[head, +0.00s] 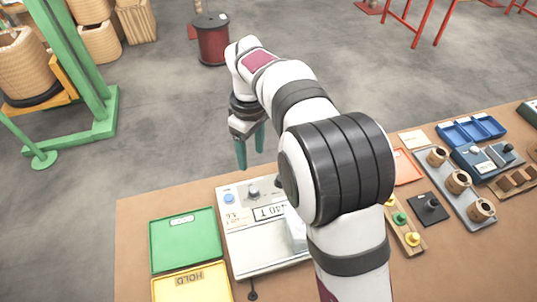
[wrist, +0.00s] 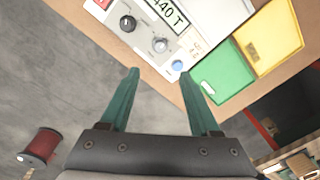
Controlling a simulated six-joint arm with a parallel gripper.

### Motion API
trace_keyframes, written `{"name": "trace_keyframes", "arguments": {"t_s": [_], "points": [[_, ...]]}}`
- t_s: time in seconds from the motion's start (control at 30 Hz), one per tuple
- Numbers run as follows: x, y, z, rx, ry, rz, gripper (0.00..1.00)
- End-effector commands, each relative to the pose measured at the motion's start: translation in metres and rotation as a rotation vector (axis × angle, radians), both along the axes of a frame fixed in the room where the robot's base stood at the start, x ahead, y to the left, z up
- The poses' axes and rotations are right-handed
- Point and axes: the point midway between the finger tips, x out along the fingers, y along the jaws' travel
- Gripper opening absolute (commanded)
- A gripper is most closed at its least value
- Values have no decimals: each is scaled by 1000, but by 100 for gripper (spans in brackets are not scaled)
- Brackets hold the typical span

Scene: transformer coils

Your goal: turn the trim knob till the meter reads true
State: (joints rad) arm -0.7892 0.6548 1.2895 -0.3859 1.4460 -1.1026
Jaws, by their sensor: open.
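The meter (head: 262,258) is a pale box on the table, partly behind my arm in the head view. Its display (wrist: 166,11) shows digits ending in "440 T"; the rest is cut off in the wrist view. A silver-grey knob (wrist: 160,45) and a black knob (wrist: 127,23) sit on its panel, with a blue button (wrist: 178,66) beside them. I cannot tell which knob is the trim knob. My gripper (head: 250,158) has teal fingers, open and empty. In the wrist view the fingertips (wrist: 159,73) are apart, short of the knobs and touching neither.
A green GOOD tray (head: 184,252) and a yellow HOLD tray (head: 190,289) lie left of the meter. Right of my arm are a peg board (head: 405,232), a grey tray with coils (head: 441,180) and a blue tray (head: 470,130). Open floor lies beyond the table.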

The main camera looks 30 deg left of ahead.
Motion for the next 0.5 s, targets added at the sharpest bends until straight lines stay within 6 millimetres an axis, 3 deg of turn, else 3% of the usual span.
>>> {"name": "trace_keyframes", "arguments": {"t_s": [0.3, 0.5], "points": [[-4, -2, -93, -3, 3, -6, 63], [-5, -1, -128, 0, 1, -7, 63]]}}
